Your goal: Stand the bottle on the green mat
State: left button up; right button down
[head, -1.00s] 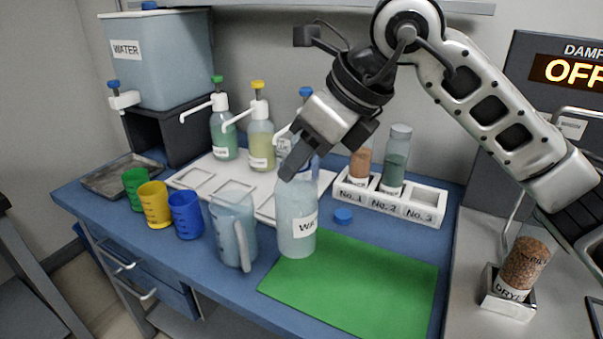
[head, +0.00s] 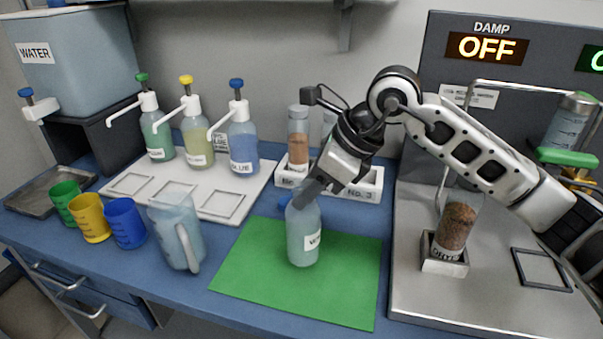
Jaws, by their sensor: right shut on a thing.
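The bottle (head: 302,238) is clear with pale blue-green contents and a white label. It looks upright, with its base over the green mat (head: 250,275). I cannot tell whether the base touches the mat. My right gripper (head: 308,196) is shut on the bottle near its top and hides part of the neck. My left gripper is not in view.
A clear pitcher (head: 177,232) stands left of the mat, beside blue (head: 126,223), yellow (head: 90,218) and green cups. Pump bottles stand on a white tray (head: 215,207) behind. A numbered rack (head: 366,187) is behind the mat. The mat's front and right are clear.

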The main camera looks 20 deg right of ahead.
aim_at(303, 226)
jog(key=shift+f, duration=1.2)
jog(key=c, duration=0.9)
grip_release()
